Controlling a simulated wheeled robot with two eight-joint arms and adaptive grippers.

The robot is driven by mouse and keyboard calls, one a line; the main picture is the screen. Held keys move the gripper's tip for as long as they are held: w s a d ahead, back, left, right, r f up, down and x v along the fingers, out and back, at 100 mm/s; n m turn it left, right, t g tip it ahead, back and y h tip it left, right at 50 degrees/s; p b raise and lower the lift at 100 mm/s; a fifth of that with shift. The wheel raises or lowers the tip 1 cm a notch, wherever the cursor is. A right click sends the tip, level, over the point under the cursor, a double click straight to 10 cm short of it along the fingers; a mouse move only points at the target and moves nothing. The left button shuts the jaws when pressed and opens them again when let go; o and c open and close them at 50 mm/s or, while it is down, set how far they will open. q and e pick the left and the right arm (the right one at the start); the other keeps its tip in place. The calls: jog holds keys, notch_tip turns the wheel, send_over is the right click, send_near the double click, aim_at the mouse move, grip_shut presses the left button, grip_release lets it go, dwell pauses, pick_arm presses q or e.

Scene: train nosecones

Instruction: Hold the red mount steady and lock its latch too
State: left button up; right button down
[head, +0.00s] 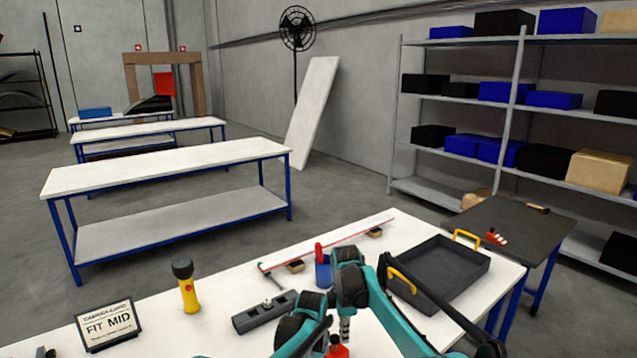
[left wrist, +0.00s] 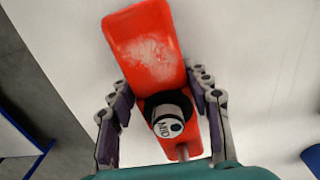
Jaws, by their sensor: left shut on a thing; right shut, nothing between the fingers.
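The red mount (left wrist: 145,45) fills the middle of the left wrist view, with a worn pale patch on its broad plate. A silver cylinder marked MID (left wrist: 175,127) sits in a black ring on it. My left gripper (left wrist: 163,120) has a finger on either side of the mount's narrower part and is shut on it. A small red part of the mount (head: 338,349) shows at the bottom of the head view. My right gripper (head: 345,328) is shut and empty, just above that red part; I cannot tell whether they touch. I cannot make out the latch or its state.
On the white table (head: 225,290) stand a sign reading FIT MID (head: 108,325), a yellow flashlight (head: 186,287), a grey block (head: 264,311), a blue holder (head: 323,270) and a long red-and-white strip (head: 330,243). A dark tray with yellow handles (head: 455,272) is at the right.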

jog(key=shift+w+a, duration=0.1)
jog(key=shift+w, duration=0.45)
jog(key=shift+w+a, duration=0.15)
jog(key=shift+w, duration=0.2)
jog(key=shift+w, duration=0.1)
jog(key=shift+w+d, duration=0.15)
jog(key=shift+d, duration=0.15)
jog(key=shift+r, duration=3)
